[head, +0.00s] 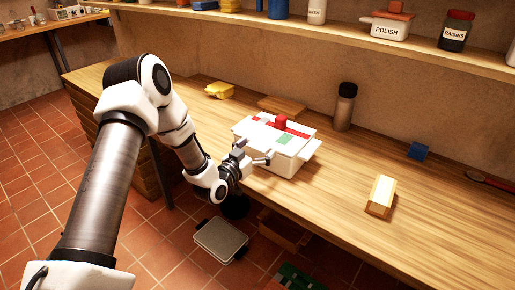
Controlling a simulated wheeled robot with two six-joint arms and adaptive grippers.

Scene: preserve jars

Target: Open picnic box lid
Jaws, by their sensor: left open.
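The picnic box (279,160) is a white box on the wooden counter, near its front edge. Its lid (299,139) is white with a red stripe, a green patch and a red knob (281,121) on top. The lid looks closed. My left gripper (252,153) is open at the left front side of the box, close to the lid's edge. I cannot tell whether it touches the box. My right gripper is not in view.
A brown jar (344,107) with a dark cap stands behind the box. A yellow object (219,90) and a wooden board (282,105) lie behind it to the left. A cream block (380,196) and a blue block (418,151) are on the right. The counter between has free room.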

